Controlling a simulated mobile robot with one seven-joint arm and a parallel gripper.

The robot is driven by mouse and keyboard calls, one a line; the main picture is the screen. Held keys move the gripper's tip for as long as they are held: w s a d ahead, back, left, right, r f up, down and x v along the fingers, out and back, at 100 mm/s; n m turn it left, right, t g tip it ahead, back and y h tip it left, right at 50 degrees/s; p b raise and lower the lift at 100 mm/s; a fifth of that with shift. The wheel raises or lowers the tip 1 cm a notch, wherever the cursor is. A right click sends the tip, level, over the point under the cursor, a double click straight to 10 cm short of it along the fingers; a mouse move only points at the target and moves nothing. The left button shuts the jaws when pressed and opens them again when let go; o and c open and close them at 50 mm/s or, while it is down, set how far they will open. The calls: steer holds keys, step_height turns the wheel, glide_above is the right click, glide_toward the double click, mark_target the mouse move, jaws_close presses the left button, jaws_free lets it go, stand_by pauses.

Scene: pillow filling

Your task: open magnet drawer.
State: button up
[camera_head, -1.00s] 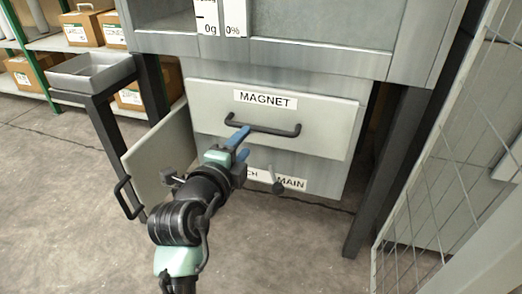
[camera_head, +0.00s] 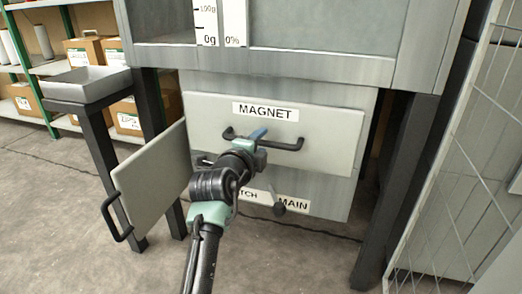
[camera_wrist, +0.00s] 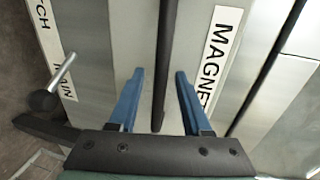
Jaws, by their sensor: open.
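The magnet drawer has a pale grey front (camera_head: 335,135) with a black-lettered MAGNET label (camera_head: 265,111). The front sits close against the cabinet. Its dark bar handle (camera_head: 290,147) runs across below the label and is partly hidden by my gripper (camera_head: 257,135). My gripper is open at the handle. In the wrist view, the blue fingers (camera_wrist: 159,98) stand on either side of the dark handle bar (camera_wrist: 164,50), with a gap on both sides. The MAGNET label also shows in the wrist view (camera_wrist: 218,55), right of the fingers.
A grey panel (camera_head: 155,180) with a black handle (camera_head: 115,217) juts out at the left. A grey tray (camera_head: 87,84) stands at the left. A wire mesh (camera_head: 455,190) rises at the right.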

steer(key=shift+w+d, duration=0.1)
steer(key=shift+w, duration=0.3)
jaws_close()
stand_by(1.3)
